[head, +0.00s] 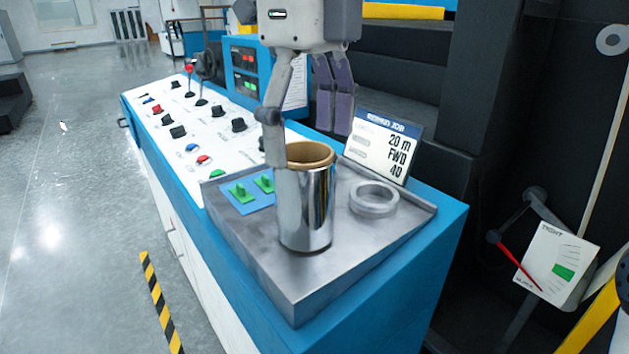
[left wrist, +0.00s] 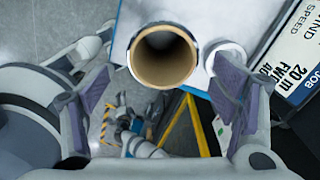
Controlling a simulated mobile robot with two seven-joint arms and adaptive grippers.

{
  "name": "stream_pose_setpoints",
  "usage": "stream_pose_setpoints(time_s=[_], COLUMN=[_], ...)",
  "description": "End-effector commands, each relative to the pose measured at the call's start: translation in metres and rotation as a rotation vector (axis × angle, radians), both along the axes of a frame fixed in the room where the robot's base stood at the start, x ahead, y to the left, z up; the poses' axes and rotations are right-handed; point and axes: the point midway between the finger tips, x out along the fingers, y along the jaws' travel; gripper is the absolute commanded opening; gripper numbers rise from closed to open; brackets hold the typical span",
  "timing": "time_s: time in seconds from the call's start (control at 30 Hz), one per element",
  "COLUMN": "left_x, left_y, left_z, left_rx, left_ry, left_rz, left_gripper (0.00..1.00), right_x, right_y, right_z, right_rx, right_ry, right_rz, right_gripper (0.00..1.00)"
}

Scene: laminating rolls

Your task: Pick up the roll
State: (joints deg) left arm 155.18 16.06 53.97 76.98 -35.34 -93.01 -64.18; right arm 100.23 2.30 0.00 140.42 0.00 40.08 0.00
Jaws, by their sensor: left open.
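The roll (head: 310,215) is a shiny silver cylinder with a brown cardboard core. It stands upright on a grey metal plate (head: 290,290) on top of the blue and white console. My left gripper (head: 304,145) is open and points down at the roll's top end. One finger hangs in front of the roll's left side, the other above and behind its right side. In the left wrist view, the roll's open core (left wrist: 163,55) faces the camera, between the two spread fingers and toward the top. Whether a finger touches it I cannot tell. My right gripper is not in view.
A grey ring (head: 374,199) lies right of the roll. A job sign (head: 384,146) stands behind it. A blue pad (head: 247,194) with green pieces lies left. The control panel (head: 195,125) has knobs and levers. Dark machinery stands at right; open floor at left.

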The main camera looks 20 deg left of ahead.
Motion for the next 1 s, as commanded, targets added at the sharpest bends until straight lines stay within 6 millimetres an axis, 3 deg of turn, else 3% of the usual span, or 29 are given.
stream_pose_setpoints(time_s=[0.1, 0.5, 0.73, 0.97, 1.0], left_x=[0.0, 0.004, 0.004, 0.004, 0.004], left_y=[0.0, 0.0, 0.0, 0.0, 0.0], left_z=[-0.024, -0.086, -0.09, -0.09, -0.09], left_rx=[0.0, 0.0, -0.002, 0.0, 0.0], left_ry=[0.0, -0.001, -0.002, -0.001, -0.001], left_rz=[0.0, 0.001, 0.002, 0.002, 0.002], left_gripper=[0.8, 0.8, 0.8, 0.3, 0.3], right_x=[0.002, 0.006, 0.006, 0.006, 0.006], right_y=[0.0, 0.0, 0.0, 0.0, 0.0], right_z=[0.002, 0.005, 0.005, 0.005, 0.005], right_rx=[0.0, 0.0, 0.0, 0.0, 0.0], right_ry=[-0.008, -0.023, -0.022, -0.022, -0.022], right_rz=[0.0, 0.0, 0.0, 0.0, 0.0], right_gripper=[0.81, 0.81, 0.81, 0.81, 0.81])
